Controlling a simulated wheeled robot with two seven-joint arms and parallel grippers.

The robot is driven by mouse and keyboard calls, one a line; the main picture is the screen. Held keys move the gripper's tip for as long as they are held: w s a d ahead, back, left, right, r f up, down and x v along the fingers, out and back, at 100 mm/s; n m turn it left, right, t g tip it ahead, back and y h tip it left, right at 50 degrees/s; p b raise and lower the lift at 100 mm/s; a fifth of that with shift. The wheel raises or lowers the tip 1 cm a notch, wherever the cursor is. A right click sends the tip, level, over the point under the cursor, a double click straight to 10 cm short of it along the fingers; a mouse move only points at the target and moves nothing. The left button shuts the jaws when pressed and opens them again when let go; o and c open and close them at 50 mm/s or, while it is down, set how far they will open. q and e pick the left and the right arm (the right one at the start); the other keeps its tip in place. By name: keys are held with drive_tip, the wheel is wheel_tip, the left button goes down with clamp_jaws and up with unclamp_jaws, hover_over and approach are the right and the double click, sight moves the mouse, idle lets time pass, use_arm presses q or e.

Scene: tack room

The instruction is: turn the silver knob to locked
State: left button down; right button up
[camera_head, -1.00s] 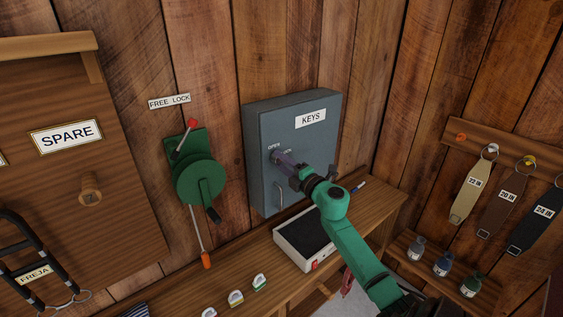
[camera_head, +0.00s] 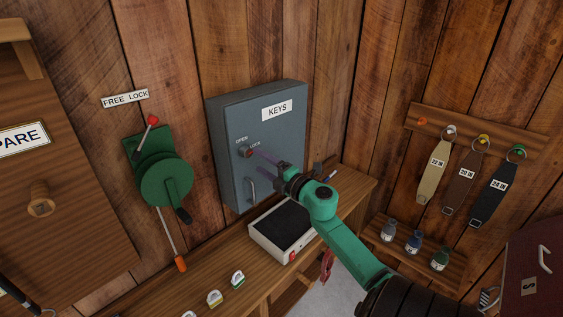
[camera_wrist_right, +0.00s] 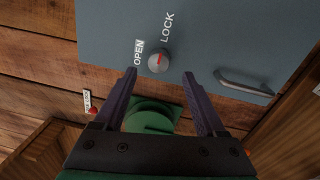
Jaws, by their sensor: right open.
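The silver knob (camera_head: 245,151) is on the door of the grey-blue KEYS cabinet (camera_head: 228,128), near the labels OPEN and LOCK. In the right wrist view the knob (camera_wrist_right: 158,62) is round, and its red mark appears to point toward LOCK. My right gripper (camera_head: 268,161) is open and empty in front of the cabinet door. In the right wrist view its purple fingers (camera_wrist_right: 159,74) are spread wide, with the knob in line with the gap just beyond the tips, apart from them. My left gripper is not in view.
A door handle (camera_head: 251,190) is below the knob. A green crank device (camera_head: 163,180) hangs left of the cabinet. A black-topped white box (camera_head: 284,228) sits on the wooden bench (camera_head: 215,270) below. Straps (camera_head: 465,180) hang at the right.

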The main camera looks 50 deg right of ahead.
drive_tip(key=s+b, duration=0.2)
drive_tip(key=s, duration=0.7)
drive_tip(key=shift+s+a+f, duration=0.15)
drive_tip(key=shift+f, duration=0.1)
drive_tip(key=shift+f, duration=0.1)
